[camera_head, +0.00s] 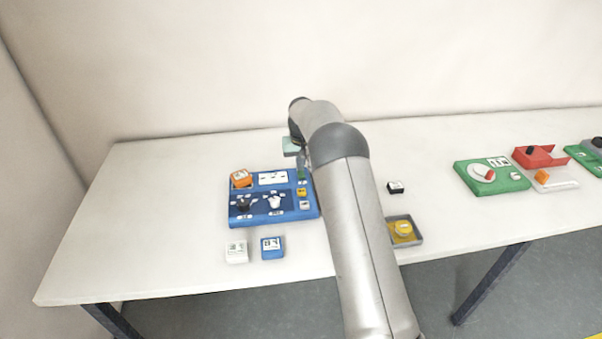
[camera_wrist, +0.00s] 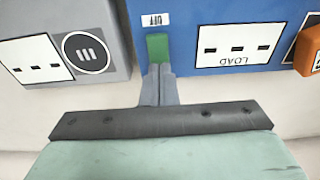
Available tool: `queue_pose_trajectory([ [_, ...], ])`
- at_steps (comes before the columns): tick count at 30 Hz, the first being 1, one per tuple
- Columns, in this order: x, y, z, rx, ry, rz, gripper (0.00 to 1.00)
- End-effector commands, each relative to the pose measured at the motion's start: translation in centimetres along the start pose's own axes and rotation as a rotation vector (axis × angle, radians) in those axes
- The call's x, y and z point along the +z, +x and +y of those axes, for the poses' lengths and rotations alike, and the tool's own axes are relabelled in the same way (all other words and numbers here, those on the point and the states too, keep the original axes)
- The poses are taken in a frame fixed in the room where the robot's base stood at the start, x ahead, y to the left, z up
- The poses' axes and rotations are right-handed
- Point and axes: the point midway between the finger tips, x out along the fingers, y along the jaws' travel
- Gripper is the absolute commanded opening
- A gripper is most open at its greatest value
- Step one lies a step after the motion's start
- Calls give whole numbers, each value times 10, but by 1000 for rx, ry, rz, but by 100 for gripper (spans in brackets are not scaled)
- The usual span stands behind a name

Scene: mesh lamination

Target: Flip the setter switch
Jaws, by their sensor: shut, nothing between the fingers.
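A blue control panel (camera_head: 289,213) lies on the white table, and its edge fills the top of the wrist view (camera_wrist: 190,42). A small green switch (camera_wrist: 157,47) stands at the panel's edge below an OFF label (camera_wrist: 155,19); it also shows in the head view (camera_head: 301,174). My gripper (camera_wrist: 157,72) is shut with nothing in it. Its fingertips are right at the green switch; I cannot tell whether they touch it. In the head view my gripper (camera_head: 303,162) is partly hidden by my arm. No label reading "setter" is legible.
The panel bears an orange block (camera_head: 241,179), a black knob (camera_head: 243,204) and a white knob (camera_head: 275,202). White (camera_head: 236,252) and blue (camera_head: 272,248) blocks lie in front. A grey box (camera_wrist: 88,30) sits beside the panel. The left table end is clear.

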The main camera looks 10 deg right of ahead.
Motion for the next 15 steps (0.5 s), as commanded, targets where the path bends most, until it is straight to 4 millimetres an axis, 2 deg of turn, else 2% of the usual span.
queue_pose_trajectory([
  [1, -1, -7, 0, 0, 0, 1, 0],
  [15, -7, -46, 0, 0, 0, 3, 0],
])
